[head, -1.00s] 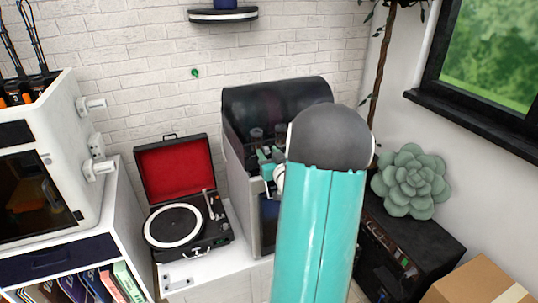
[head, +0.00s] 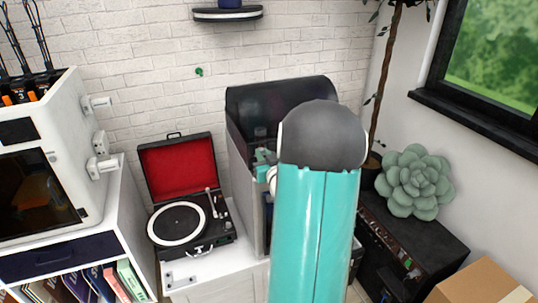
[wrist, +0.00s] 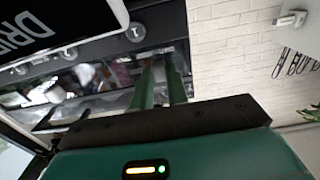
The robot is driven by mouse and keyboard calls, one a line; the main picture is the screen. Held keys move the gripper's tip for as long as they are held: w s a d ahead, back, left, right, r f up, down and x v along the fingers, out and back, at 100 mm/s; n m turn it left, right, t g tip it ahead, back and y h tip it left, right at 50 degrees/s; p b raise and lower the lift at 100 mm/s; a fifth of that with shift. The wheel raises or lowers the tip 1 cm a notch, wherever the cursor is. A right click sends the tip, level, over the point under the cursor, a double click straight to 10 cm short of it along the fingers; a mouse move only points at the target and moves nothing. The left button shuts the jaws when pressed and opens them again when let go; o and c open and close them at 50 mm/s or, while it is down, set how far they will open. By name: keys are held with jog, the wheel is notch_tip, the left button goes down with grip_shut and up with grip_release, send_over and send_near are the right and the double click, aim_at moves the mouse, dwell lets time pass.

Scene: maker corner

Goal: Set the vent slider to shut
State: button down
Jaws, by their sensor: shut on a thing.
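A boxy machine with a dark curved lid (head: 280,95) stands behind my arm in the head view. In the wrist view its front panel (wrist: 75,58) fills the upper left, with round numbered marks and part of a word, "DRIE". My gripper (wrist: 160,66) has its two green fingers close together, tips against the shiny dark strip of the machine. The vent slider is between or behind the fingertips and I cannot make out its shape or setting. In the head view the gripper (head: 263,160) is at the machine's upper left, mostly hidden by my teal arm.
A turntable with an open red-lined lid (head: 175,170) stands just left of the machine. A white cabinet machine (head: 60,130) is further left. A black amplifier (head: 410,245) with a succulent (head: 414,181) and a cardboard box (head: 485,285) are at the right.

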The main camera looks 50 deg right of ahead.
jog(key=shift+w+a, duration=0.15)
jog(key=shift+a, duration=0.1)
jog(key=c, duration=1.4)
grip_release()
jog(key=shift+a, duration=0.1)
jog(key=shift+o, duration=0.2)
jog(key=shift+s, duration=0.25)
jog(key=v, duration=1.3)
jog(key=shift+s, duration=0.15)
